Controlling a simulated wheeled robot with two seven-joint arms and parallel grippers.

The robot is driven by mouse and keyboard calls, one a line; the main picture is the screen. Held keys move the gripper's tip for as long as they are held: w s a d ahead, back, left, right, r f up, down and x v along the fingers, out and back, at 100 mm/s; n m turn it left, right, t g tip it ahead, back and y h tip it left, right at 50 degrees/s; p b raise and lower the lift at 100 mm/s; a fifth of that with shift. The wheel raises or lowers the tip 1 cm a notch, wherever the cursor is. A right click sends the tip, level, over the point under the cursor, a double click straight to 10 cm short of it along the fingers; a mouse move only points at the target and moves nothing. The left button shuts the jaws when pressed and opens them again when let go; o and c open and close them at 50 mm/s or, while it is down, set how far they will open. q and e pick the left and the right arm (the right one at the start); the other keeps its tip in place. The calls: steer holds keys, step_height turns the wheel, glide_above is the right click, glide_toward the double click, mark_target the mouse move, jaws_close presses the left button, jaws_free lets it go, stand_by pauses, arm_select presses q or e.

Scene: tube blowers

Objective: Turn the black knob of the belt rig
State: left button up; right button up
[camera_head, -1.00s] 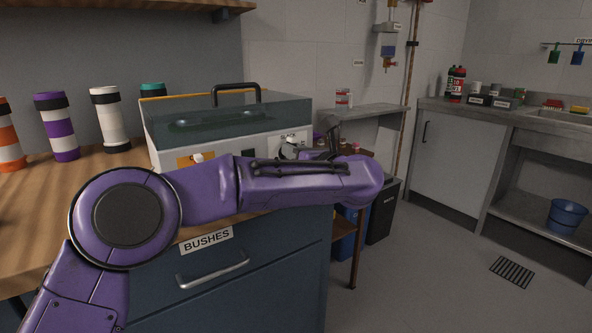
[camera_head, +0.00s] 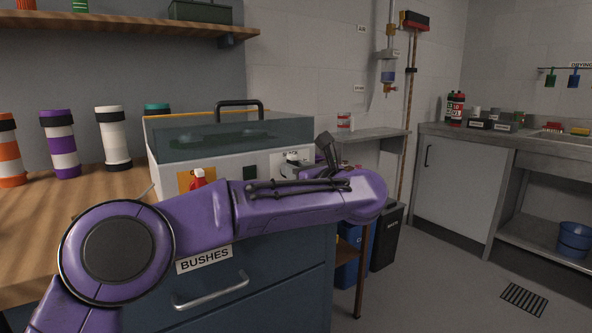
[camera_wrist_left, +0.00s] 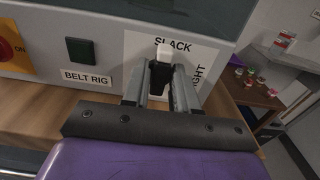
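The belt rig (camera_head: 230,165) is a pale box with a clear cover and black handle, standing on the wooden bench. Its black knob (camera_head: 293,158) is on the front face at the right, partly hidden by my arm. In the left wrist view, the black knob (camera_wrist_left: 159,74) has a pale tip pointing up towards the word SLACK. My left gripper (camera_wrist_left: 162,76) has one grey finger on each side of the knob; whether they press on it I cannot tell. In the head view the left fingers (camera_head: 327,152) show only partly. My right gripper is not in view.
A red button (camera_wrist_left: 8,48) and a dark green switch (camera_wrist_left: 80,50) sit left of the knob. Several banded tubes (camera_head: 62,145) stand on the bench at the left. A small side table (camera_wrist_left: 248,98) with little jars is at the right. Open floor lies beyond.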

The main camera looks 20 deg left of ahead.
arm_select(q)
steer(key=shift+o, duration=0.6)
steer(key=shift+d+r, duration=0.1)
steer(key=v, duration=1)
steer(key=shift+s, duration=0.2)
steer(key=shift+d, duration=0.15)
